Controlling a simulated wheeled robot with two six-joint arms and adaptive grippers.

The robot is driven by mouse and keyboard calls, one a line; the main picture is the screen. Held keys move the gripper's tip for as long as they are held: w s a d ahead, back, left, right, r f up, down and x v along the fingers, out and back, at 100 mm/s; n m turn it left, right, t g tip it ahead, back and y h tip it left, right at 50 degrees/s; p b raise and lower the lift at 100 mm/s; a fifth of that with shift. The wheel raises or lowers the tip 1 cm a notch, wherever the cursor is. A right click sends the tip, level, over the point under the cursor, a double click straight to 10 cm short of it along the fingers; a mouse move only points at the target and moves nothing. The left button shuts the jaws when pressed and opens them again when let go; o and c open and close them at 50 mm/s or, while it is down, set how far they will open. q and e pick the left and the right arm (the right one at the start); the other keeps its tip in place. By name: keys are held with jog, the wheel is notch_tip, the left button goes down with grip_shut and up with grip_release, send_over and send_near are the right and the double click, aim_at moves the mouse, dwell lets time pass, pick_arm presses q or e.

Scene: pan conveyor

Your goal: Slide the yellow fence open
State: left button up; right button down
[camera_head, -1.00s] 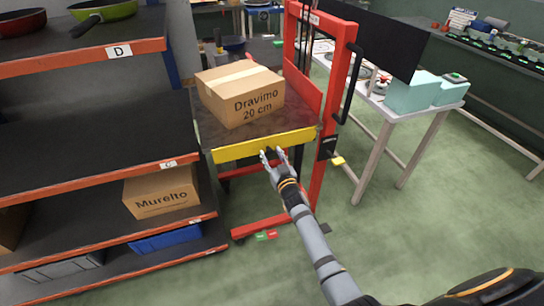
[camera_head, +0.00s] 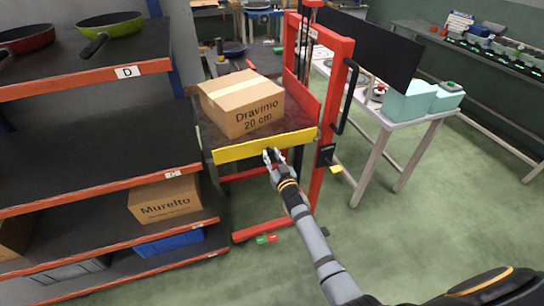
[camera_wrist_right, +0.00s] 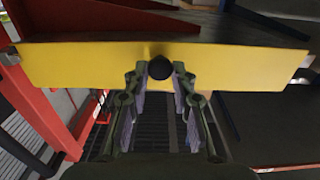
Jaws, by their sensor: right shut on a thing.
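The yellow fence (camera_head: 240,149) is a flat bar across the front edge of the red lift's platform, below a cardboard box. It fills the upper part of the right wrist view (camera_wrist_right: 80,65). A round dark knob (camera_wrist_right: 160,67) stands out from its middle. My right gripper (camera_head: 273,155) is at the fence's front. In the wrist view its two fingers (camera_wrist_right: 160,80) are closed on the knob from both sides. My left gripper is not in view.
The box marked Dravimo (camera_head: 242,106) sits on the lift platform behind the fence. The red lift frame (camera_head: 325,130) rises on the right with a black handle. A shelf rack (camera_head: 90,185) stands close on the left. Green floor is free at the right front.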

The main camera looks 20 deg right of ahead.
notch_tip(320, 180, up, 2)
jog(key=shift+r, duration=0.1)
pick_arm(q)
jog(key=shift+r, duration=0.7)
pick_arm(e)
jog(key=shift+w, duration=0.1)
jog(key=c, duration=1.1)
grip_release()
jog(key=shift+f, duration=0.2)
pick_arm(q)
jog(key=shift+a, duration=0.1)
pick_arm(e)
jog(key=shift+f, duration=0.1)
jog(key=shift+s+f, duration=0.1)
jog(key=shift+s, duration=0.4)
jog(key=s, duration=1.1)
jog(key=shift+s+d, duration=0.1)
jog(key=shift+d, duration=0.1)
